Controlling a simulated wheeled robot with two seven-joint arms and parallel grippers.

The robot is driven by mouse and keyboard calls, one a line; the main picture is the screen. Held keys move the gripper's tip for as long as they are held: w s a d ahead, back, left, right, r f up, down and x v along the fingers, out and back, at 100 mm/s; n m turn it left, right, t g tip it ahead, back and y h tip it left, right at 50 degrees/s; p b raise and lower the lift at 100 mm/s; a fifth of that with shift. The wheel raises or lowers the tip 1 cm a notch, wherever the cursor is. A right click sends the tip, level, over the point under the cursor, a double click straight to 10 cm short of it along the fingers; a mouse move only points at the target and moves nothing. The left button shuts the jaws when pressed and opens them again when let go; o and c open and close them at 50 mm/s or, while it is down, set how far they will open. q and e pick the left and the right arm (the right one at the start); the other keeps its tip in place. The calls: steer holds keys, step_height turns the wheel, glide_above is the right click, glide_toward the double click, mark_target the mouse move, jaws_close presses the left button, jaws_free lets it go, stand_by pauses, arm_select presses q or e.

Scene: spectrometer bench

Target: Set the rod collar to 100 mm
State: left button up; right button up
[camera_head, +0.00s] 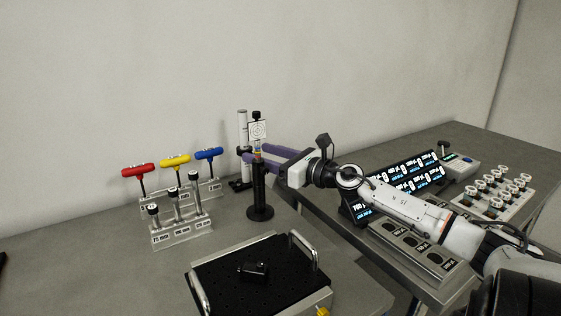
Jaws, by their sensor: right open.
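A slim post assembly stands on the bench, with a black post holder (260,192) on a round foot. A square white target plate (258,131) with a ring pattern and a black knob is on top. My right gripper (253,153) has purple fingers and comes in from the right at the upper part of the post, just below the plate. It is open, with its fingers around or beside the rod; I cannot tell whether they touch it. The rod collar is too small or hidden to make out. My left gripper is out of view.
A pale upright column (242,135) stands just behind the post. Red, yellow and blue T-handle drivers (175,161) and a rack of short posts (181,231) are at left. A black-topped tray (225,273) with handles is in front. Lit display panels (410,177) are at right.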

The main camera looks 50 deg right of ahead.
steer(key=shift+s+d, duration=0.15)
steer(key=shift+s, duration=1.35)
steer(key=shift+s+d, duration=0.1)
steer(key=shift+s, duration=1.35)
